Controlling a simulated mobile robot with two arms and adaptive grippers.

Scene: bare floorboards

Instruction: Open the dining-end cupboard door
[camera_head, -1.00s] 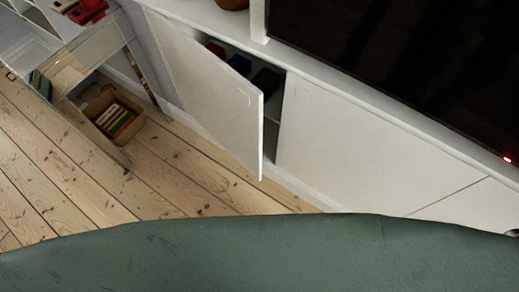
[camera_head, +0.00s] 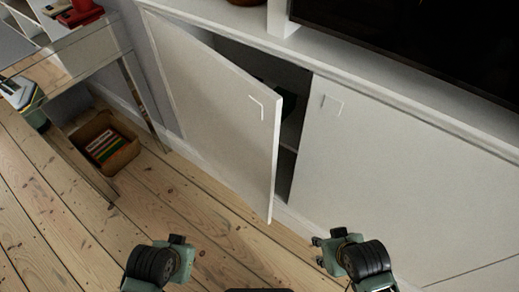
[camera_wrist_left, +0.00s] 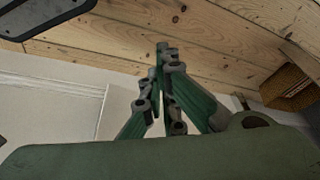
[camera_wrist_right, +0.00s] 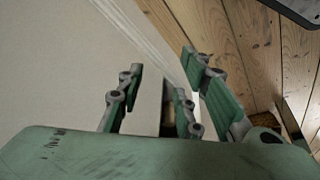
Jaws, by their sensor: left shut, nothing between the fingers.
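The white cupboard door (camera_head: 215,110) stands partly open at the middle left of the head view, hinged on its left side. A small angular handle (camera_head: 257,106) shows near its upper free edge. A dark gap (camera_head: 290,135) shows between that edge and the neighbouring door. My right gripper (camera_head: 325,246) is below and right of the free edge, apart from the handle. Its fingers (camera_wrist_right: 155,90) are spread with nothing held. My left gripper (camera_head: 177,240) is low over the floor, left of the door's lower corner. Its fingers (camera_wrist_left: 165,65) are together and empty.
The neighbouring door (camera_head: 400,165) is shut. A dark television screen (camera_head: 430,50) stands on top of the unit. At the left is a desk (camera_head: 75,55) with a box of books (camera_head: 105,145) beneath it. The floorboards (camera_head: 75,225) in front of the cupboard are clear.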

